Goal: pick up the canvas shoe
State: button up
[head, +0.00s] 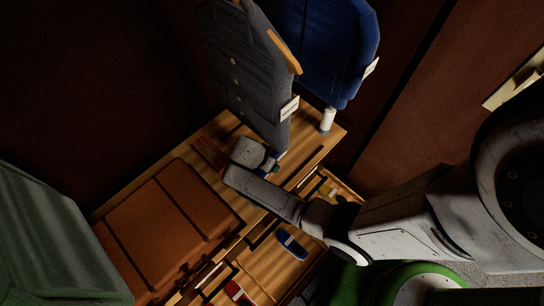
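A small blue shoe-like item (291,243) with pale marks lies on the lower wooden surface, below my forearm in the picture. A red item (238,293), partly cut off by the dark edges around it, lies lower left and may be another shoe. I cannot tell for sure which is the canvas shoe. My gripper (250,153) is at the end of my arm, over the upper wooden top near the hanging grey coat. It is apart from the blue item, up and left of it. Its fingers are too dark and hidden to read.
A brown case (165,228) lies on the wooden top (130,185). A grey coat (250,75) and a blue garment (325,45) hang with tags above. A white cylinder (327,119) stands at the back right corner. Green fabric (50,240) fills the left.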

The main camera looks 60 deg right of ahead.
jog(key=c, duration=0.8)
jog(key=shift+r, duration=0.25)
